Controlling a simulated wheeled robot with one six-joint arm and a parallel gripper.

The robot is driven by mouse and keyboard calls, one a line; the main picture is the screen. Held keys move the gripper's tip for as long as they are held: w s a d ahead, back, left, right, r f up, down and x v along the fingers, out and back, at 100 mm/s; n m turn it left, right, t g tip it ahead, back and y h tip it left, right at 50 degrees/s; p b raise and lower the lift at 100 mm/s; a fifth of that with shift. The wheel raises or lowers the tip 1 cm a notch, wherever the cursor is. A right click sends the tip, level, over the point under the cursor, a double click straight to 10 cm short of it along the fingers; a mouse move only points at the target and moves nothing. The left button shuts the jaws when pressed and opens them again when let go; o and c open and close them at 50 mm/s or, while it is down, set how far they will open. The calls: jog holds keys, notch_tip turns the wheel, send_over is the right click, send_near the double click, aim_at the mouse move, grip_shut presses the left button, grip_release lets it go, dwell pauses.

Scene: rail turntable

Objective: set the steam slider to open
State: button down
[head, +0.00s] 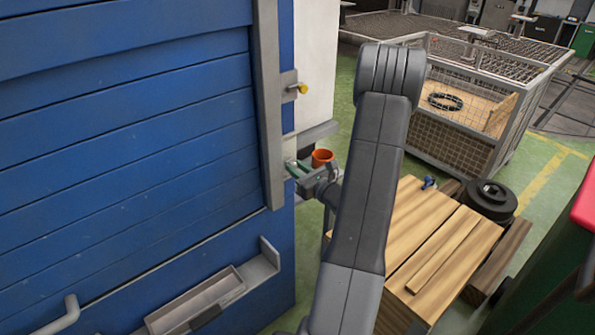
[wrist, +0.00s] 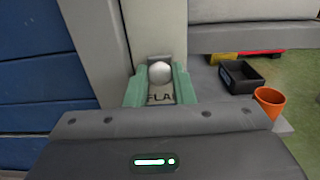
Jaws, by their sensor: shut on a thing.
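My gripper (head: 297,168) is at the right edge of the blue slatted wall, low on the grey upright. In the wrist view its green fingers (wrist: 160,88) are shut on a round silver knob (wrist: 159,72), one finger on each side. I see no steam label, so I cannot tell whether this knob is the steam slider. A yellow knob (head: 302,88) on a grey bracket sits higher on the upright.
An orange cup (wrist: 270,101) and a black open box (wrist: 242,77) stand on a grey ledge right of my gripper. A wooden-topped stand (head: 440,245) and a mesh crate (head: 455,135) are further right. A grey tray (head: 195,300) is below left.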

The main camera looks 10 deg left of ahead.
notch_tip(320, 180, up, 4)
jog(key=shift+p, duration=0.6)
jog(key=shift+f, duration=0.1)
jog(key=c, duration=1.2)
grip_release()
jog(key=shift+d, duration=0.1)
jog(key=b+v, duration=0.3)
jog(key=v, duration=1)
jog(key=shift+s+d, duration=0.25)
